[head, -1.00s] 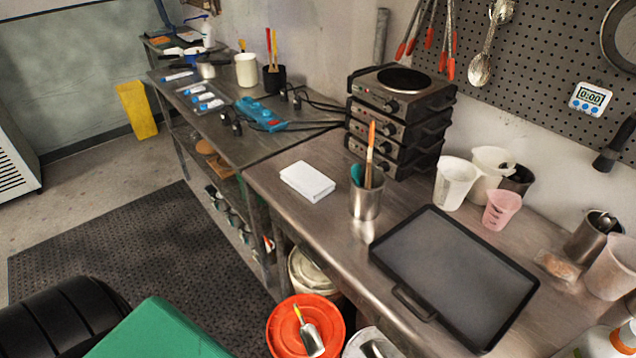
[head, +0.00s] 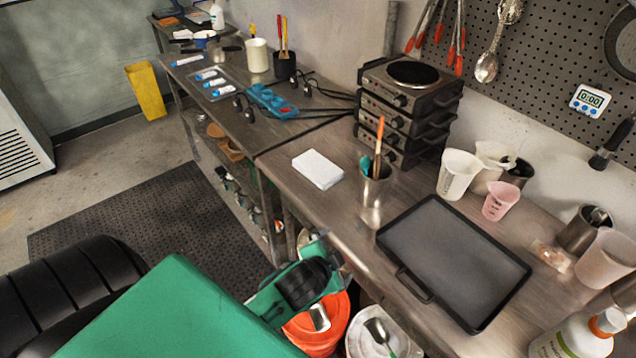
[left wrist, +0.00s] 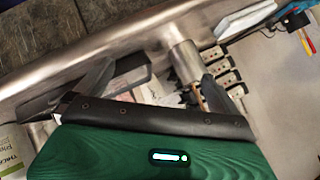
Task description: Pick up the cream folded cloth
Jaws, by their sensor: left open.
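The cream folded cloth (head: 318,169) looks like a flat white block. It lies on the steel worktop in the head view, left of the metal cup with brushes. My left arm enters the head view from the lower left. Its green and black end part (head: 300,283) is over the orange bucket, below the worktop's front edge and apart from the cloth. In the left wrist view my left gripper (left wrist: 155,73) has its two dark fingers spread, with nothing held between them. My right gripper is not in view.
The metal cup (head: 375,188) holds tall brushes close to the cloth. A stack of hot plates (head: 408,108) stands behind, and a black tray (head: 452,260) lies to the right. The orange bucket (head: 325,330) is below the worktop edge. Bare worktop surrounds the cloth's front and left.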

